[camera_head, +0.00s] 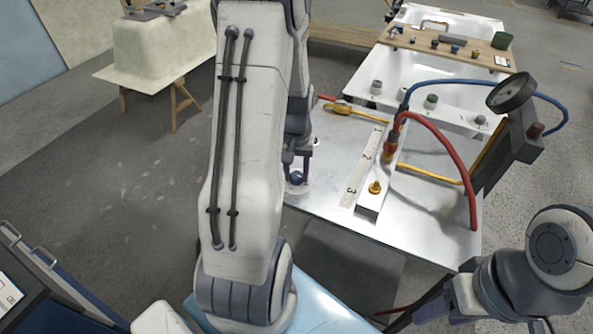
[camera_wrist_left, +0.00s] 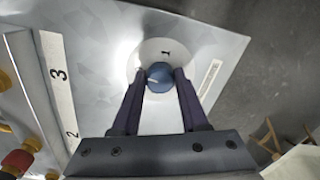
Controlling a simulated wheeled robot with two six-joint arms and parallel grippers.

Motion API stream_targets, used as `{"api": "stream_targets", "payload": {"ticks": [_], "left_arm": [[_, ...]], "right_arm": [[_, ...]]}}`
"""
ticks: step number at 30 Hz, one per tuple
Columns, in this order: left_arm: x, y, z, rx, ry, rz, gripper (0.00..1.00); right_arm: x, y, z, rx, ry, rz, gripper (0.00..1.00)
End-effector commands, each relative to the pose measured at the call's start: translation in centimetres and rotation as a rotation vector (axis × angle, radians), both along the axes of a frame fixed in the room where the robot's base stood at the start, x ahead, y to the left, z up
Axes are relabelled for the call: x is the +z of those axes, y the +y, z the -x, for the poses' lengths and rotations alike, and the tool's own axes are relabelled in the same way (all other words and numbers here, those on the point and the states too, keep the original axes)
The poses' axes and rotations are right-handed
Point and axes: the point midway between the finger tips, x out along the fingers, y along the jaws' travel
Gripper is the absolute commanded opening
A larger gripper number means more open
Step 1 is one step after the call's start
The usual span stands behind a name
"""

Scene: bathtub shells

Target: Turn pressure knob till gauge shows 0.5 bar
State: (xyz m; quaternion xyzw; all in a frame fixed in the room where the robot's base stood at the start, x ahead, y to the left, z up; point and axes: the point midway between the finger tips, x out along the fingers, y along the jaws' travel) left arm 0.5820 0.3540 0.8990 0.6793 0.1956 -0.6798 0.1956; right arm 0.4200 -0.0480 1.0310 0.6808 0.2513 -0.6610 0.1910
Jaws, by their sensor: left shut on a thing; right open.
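My left gripper (camera_wrist_left: 160,82) is shut on a round blue knob (camera_wrist_left: 159,72), with one dark finger on each side of it. The knob stands on a white disc (camera_wrist_left: 145,52) marked 1. In the head view the gripper (camera_head: 298,163) reaches down to the knob (camera_head: 296,177) at the left of the metal table. A dark round gauge (camera_head: 511,92) stands at the table's right, seen at a slant; its reading cannot be made out. A red-brown knob (camera_head: 536,130) sits below it. My right gripper (camera_head: 415,313) is at the lower right, open and away from the table.
The metal table (camera_head: 420,228) carries a white block (camera_head: 374,198) with a yellow fitting (camera_head: 375,187). A red hose (camera_head: 457,158) and a blue hose (camera_head: 552,106) arch over the right side. White tubs stand behind.

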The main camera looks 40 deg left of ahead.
Motion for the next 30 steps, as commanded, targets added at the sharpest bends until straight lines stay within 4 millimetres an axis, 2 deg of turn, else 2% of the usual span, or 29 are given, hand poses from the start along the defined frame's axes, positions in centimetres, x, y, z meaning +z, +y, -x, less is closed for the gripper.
{"api": "stream_targets", "payload": {"ticks": [3, 9, 19, 20, 21, 22, 30], "left_arm": [[0.3, 0.08, 0.01, -0.137, 0.0, 0.0, 0.0], [0.17, 0.14, 0.0, -0.292, -0.001, 0.0, 0.0], [0.09, 0.17, -0.05, -0.313, -0.003, -0.001, 0.0], [0.09, 0.18, -0.05, -0.313, -0.003, -0.001, 0.51], [0.09, 0.18, -0.05, -0.312, -0.003, -0.001, 0.67], [0.09, 0.17, -0.05, -0.312, -0.003, -0.001, 0.74], [0.06, 0.14, 0.0, -0.311, -0.001, 0.0, 0.74]], "right_arm": [[1.0, 0.0, -0.01, 0.0, 0.0, 0.0, 0.55], [1.47, 0.0, 0.0, 0.0, 0.0, 0.0, 0.55], [1.42, 0.0, 0.0, 0.0, 0.0, 0.0, 0.55], [1.42, 0.0, 0.0, 0.0, 0.0, 0.0, 0.55], [1.42, 0.0, 0.0, 0.0, 0.0, 0.0, 0.55], [1.42, 0.0, 0.0, 0.0, 0.0, 0.0, 0.55], [1.41, 0.0, 0.0, 0.0, 0.0, 0.0, 0.55]]}}
